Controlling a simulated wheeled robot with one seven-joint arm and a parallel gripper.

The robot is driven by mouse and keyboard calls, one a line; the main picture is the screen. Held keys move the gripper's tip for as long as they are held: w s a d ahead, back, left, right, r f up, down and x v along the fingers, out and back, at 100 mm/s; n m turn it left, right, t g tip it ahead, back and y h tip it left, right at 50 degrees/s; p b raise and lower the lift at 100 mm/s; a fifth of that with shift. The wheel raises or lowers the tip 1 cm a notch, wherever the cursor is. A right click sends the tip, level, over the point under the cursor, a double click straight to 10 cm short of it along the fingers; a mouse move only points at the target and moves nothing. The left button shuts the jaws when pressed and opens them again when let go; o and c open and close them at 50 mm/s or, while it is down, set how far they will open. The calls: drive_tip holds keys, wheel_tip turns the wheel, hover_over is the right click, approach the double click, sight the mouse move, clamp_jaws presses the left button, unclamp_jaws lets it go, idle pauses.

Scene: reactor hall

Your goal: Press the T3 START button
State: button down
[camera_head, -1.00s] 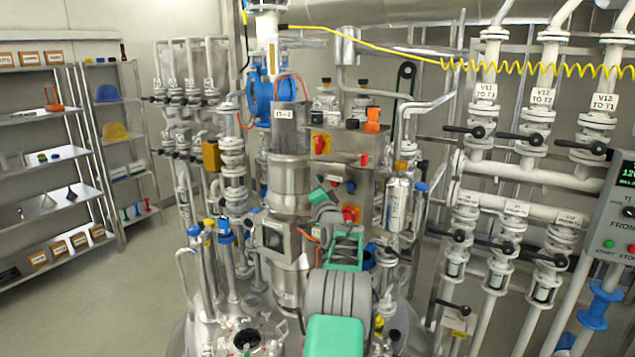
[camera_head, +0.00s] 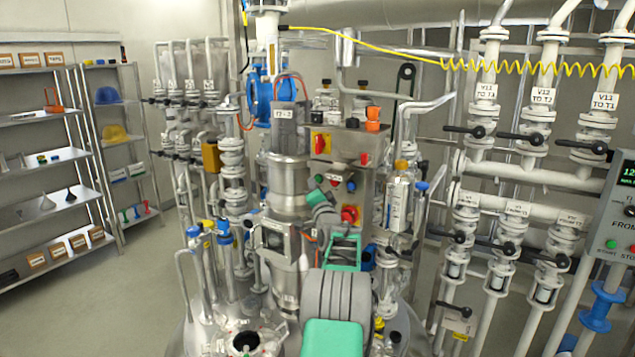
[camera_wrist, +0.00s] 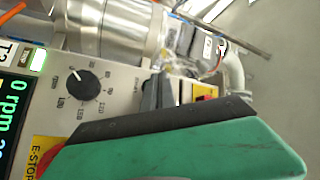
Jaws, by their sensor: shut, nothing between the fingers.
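A steel control box (camera_head: 345,150) stands in the middle of the head view, with small green (camera_head: 319,179), red (camera_head: 334,182) and blue (camera_head: 350,186) buttons on its front. I cannot read their labels. My gripper (camera_head: 318,197) is shut and empty, just in front of and below these buttons; contact cannot be told. In the wrist view, its green and black finger (camera_wrist: 170,135) covers much of a panel (camera_wrist: 115,98). That panel shows a black dial (camera_wrist: 83,86), a dark rpm display (camera_wrist: 14,115), a lit green item (camera_wrist: 39,61) and a partly hidden red E-stop (camera_wrist: 45,160). No START label is readable there.
A grey panel (camera_head: 610,215) at the right edge has a green START button (camera_head: 611,244) and a red stop button. Valves and white pipes (camera_head: 530,175) fill the right side. Tanks and pipes crowd my arm. Shelves (camera_head: 45,200) stand left, with clear floor before them.

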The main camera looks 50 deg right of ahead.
drive_tip(key=shift+s+a+b, duration=0.15)
drive_tip(key=shift+a+b, duration=0.6)
drive_tip(key=shift+a, duration=0.5)
drive_tip(key=shift+s+a+b, duration=0.1)
drive_tip(key=shift+a+b, duration=0.6)
drive_tip(key=shift+a, duration=0.5)
